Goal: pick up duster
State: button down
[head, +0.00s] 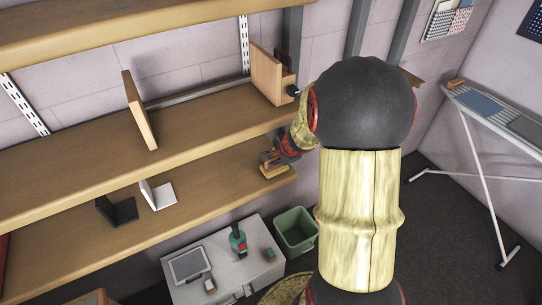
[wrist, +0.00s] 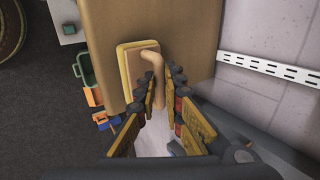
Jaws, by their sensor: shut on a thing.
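The duster (wrist: 129,66), a block with a yellow edge and a tan bent handle, lies at the end of the wooden shelf in the wrist view. In the head view the duster (head: 274,170) shows at the right end of the lower shelf. My gripper (wrist: 160,75) has its two fingers on either side of the handle and is shut on it. In the head view my gripper (head: 287,150) is just above the duster, partly hidden by my arm. I cannot tell whether the duster touches the shelf.
The lower shelf (head: 210,205) holds black and white bookends (head: 158,195). The upper shelf (head: 190,138) is close above my gripper. Below stand a white cabinet (head: 255,280) and a green bin (head: 295,230). An ironing board (head: 500,115) is at the right.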

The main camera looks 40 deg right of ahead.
jog(key=s+a+b, duration=0.1)
jog(key=s+a, duration=0.2)
jog(key=s, duration=1.2)
jog(key=shift+a, duration=0.3)
jog(key=c, duration=2.5)
grip_release()
grip_shut()
